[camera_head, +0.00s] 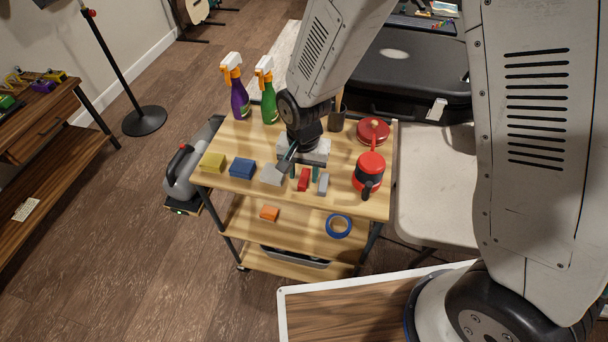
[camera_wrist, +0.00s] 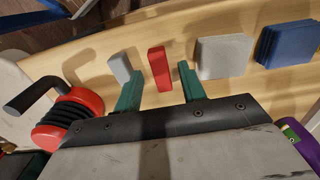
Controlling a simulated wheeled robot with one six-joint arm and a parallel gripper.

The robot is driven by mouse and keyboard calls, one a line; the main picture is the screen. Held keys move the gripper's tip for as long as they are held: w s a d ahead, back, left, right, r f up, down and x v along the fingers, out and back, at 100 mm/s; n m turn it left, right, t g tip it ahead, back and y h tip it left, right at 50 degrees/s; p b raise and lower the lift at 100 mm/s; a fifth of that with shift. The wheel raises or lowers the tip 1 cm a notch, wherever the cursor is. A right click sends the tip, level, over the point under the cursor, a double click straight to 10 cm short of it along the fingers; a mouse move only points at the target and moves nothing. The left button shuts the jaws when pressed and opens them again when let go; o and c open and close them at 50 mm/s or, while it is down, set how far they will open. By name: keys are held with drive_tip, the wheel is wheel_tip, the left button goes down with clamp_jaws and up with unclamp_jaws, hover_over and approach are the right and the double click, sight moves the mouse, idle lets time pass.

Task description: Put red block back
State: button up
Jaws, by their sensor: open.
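The red block (camera_head: 303,180) stands on the wooden top of the cart (camera_head: 337,203), between a light grey block and a small grey block. In the wrist view the red block (camera_wrist: 159,69) lies between and just beyond the two green fingertips of my gripper (camera_wrist: 160,82). My gripper (camera_head: 303,172) is open, with one finger on each side of the red block. The fingers do not appear closed on it. I cannot tell how far the fingertips are above the cart top.
The small grey block (camera_wrist: 120,68) and larger light grey block (camera_wrist: 223,57) stand close on either side. A blue block (camera_head: 242,168), yellow block (camera_head: 212,162) and red-black pot (camera_head: 369,171) share the top. An orange block (camera_head: 269,213) and blue tape (camera_head: 339,226) lie on the shelf below.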

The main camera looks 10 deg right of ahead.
sight(304, 179)
wheel_tip(304, 179, up, 11)
drive_tip(key=s+d+r+n, duration=0.2)
drive_tip(key=s+d+r, duration=0.3)
drive_tip(key=d+r, duration=0.65)
drive_tip(key=s+d+r+n, duration=0.1)
drive_tip(key=s+d+r, duration=0.2)
drive_tip(key=s, duration=0.4)
drive_tip(key=s+d+r+n+t, duration=0.1)
drive_tip(key=s+d+r, duration=0.2)
drive_tip(key=s+d, duration=0.3)
drive_tip(key=shift+s+d+r, duration=0.15)
drive_tip(key=shift+s+d, duration=0.1)
drive_tip(key=shift+s, duration=0.4)
